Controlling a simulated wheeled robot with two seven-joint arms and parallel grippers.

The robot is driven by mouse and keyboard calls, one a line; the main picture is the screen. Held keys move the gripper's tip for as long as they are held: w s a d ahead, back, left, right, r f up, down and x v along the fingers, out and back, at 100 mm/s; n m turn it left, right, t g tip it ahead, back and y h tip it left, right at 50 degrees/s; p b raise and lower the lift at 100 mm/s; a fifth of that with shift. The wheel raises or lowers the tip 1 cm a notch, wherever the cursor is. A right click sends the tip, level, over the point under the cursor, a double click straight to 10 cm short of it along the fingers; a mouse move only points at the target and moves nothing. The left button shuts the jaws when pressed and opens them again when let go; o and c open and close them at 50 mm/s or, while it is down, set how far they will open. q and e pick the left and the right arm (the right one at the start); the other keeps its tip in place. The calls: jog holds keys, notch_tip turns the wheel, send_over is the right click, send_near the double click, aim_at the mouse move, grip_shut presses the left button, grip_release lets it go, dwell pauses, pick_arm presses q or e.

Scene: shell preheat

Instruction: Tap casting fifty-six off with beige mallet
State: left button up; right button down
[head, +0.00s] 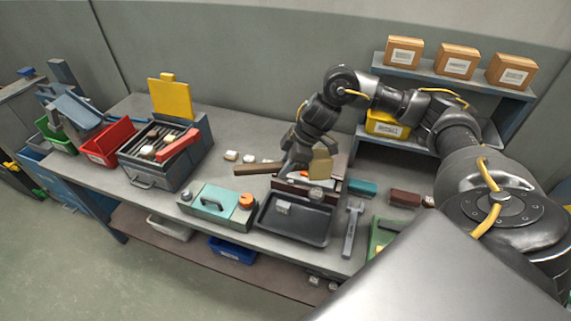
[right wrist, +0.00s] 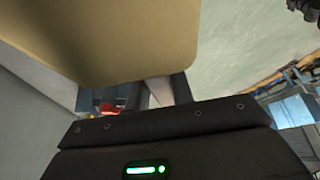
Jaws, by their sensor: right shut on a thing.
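My right gripper (head: 297,164) is above the workbench, shut on the beige mallet. The mallet's beige head (head: 320,169) shows to the right of the gripper and its brown handle (head: 258,170) to the left. In the right wrist view the beige mallet head (right wrist: 125,38) fills the upper part, just beyond the fingers (right wrist: 163,92). A small grey casting (head: 283,207) lies in the dark tray (head: 300,235), and another grey piece (head: 318,195) is at the tray's back edge. No number is readable, so I cannot tell which is fifty-six. My left gripper is not in view.
A teal-topped box (head: 222,202) with an orange knob stands left of the tray. A hammer-like tool (head: 352,228), a teal block (head: 362,187) and a brown block (head: 405,198) lie to the right. Pale pieces (head: 231,155) lie behind.

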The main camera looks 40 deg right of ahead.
notch_tip(320, 180, down, 5)
jog(key=b, duration=0.5)
notch_tip(320, 180, down, 7)
jog(key=b, duration=0.4)
notch_tip(320, 180, up, 12)
jog(key=p, duration=1.3)
jog(key=shift+f, duration=0.1)
jog(key=shift+f, duration=0.1)
